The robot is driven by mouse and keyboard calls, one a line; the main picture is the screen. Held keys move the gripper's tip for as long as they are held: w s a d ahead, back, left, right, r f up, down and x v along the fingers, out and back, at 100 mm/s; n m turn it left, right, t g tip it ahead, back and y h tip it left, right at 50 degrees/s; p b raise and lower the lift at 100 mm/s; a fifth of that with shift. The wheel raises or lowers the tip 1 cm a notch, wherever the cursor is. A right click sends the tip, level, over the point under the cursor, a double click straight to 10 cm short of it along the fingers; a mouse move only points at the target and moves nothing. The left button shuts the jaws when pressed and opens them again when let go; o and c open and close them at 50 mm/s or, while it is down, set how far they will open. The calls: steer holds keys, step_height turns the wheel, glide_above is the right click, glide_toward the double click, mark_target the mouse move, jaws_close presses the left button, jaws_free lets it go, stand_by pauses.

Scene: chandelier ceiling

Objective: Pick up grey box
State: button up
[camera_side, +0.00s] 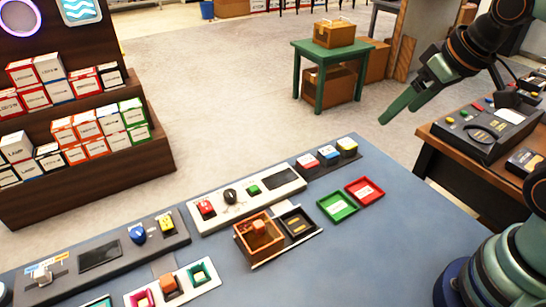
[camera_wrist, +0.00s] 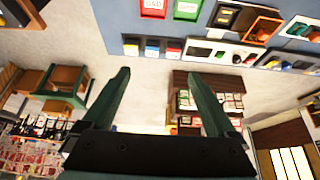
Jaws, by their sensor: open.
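My gripper (camera_side: 400,103) is in the upper right of the side view, raised above and beyond the blue-grey table (camera_side: 375,240). Its two green fingers (camera_wrist: 158,78) stand wide apart in the wrist view with nothing between them. I cannot single out a grey box for certain. A small pale grey-white block (camera_side: 41,274) sits on the dark panel at the table's left end. A dark open tray (camera_side: 297,223) lies beside an orange-brown box (camera_side: 259,232) near the table's middle. The gripper is far from all of these.
Green (camera_side: 337,207) and red (camera_side: 365,190) trays lie on the table's right part. Panels with coloured blocks line its far edge. A shelf of cartons (camera_side: 90,185) stands at the left, a green stool (camera_side: 340,55) behind, and a brown desk (camera_side: 460,145) at the right. The table's front right is clear.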

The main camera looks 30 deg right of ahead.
steer(key=n+g, duration=0.6)
steer(key=n, duration=1.2)
glide_above(325, 153)
step_height(325, 153, down, 11)
steer(key=f, duration=0.6)
steer(key=shift+s+a+f, duration=0.2)
steer(key=shift+w+d+f, duration=0.1)
steer(key=shift+d+f, duration=0.05)
steer(key=shift+f, duration=1.2)
steer(key=shift+w+d+f, duration=0.1)
steer(key=shift+f, duration=1.25)
jaws_close()
